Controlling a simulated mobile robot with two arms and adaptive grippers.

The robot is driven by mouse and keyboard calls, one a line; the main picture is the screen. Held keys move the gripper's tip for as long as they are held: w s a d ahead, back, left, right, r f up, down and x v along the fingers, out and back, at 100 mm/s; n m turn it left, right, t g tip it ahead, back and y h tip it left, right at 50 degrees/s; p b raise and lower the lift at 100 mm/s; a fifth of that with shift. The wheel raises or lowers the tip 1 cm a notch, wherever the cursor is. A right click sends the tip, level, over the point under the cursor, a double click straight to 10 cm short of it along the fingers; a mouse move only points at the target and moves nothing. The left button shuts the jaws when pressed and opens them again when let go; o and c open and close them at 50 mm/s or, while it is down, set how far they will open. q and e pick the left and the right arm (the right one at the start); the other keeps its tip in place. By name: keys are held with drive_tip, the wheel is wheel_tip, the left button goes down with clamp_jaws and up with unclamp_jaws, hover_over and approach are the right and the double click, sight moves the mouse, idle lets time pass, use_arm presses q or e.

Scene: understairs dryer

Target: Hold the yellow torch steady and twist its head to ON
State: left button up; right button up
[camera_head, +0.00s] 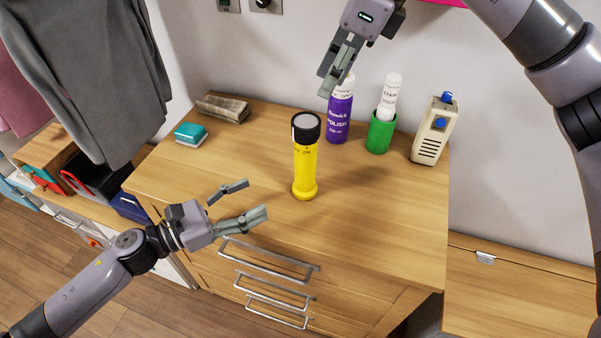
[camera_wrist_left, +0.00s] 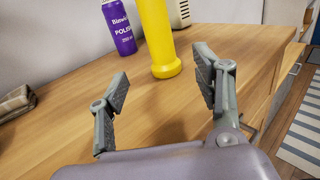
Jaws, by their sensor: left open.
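The yellow torch (camera_head: 304,170) stands upright on the wooden dresser top, its black head (camera_head: 306,128) and pale lens facing up. Small dark marks show on the yellow just below the head, with what looks like "ON". In the left wrist view the torch body (camera_wrist_left: 156,38) stands beyond the fingers and its head is cut off. My left gripper (camera_head: 248,201) is open and empty at the dresser's front edge, left of and nearer than the torch. My right gripper (camera_head: 328,84) is above and behind the torch head, apart from it; its fingers overlap in view.
Behind the torch stand a purple polish bottle (camera_head: 340,118), a green cup (camera_head: 379,138) holding a white stain stick (camera_head: 390,92), and a beige device (camera_head: 433,132) with a blue button. The front right top is clear.

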sight(296, 177)
use_arm(q)
drive_tip(key=x, duration=1.4)
drive_tip(key=shift+c, duration=0.4)
